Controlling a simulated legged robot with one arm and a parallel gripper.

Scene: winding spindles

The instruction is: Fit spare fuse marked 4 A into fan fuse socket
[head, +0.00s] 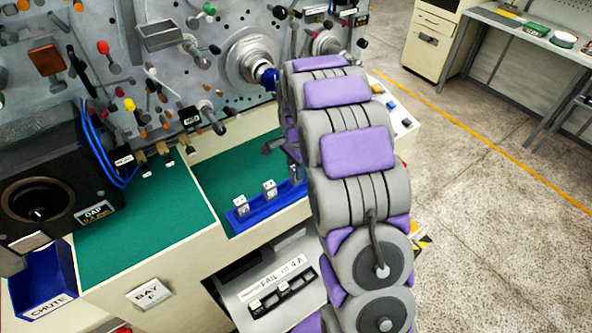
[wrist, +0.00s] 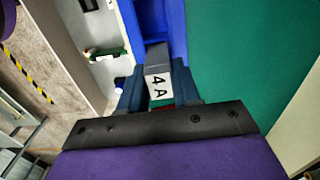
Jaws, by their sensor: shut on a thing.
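In the wrist view my gripper (wrist: 157,72) is shut on a grey fuse with a white face marked 4 A (wrist: 158,86). The fuse sits between the two dark fingers, in front of or over the blue rack (wrist: 172,22); I cannot tell whether it touches the rack. In the head view the blue rack (head: 243,222) holds two white-faced fuses (head: 269,189), their marks too small to read. My arm hides the held fuse there. A sloped panel (head: 238,289), its label ending in 4 A, carries a row of dark sockets (head: 283,290) below the bench.
The green bench top (head: 150,225) is mostly clear. A black fan box (head: 50,190) and a blue chute bin (head: 38,275) are at the left. A pegboard of spindles and knobs (head: 150,60) rises behind. Open floor (head: 490,180) lies right.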

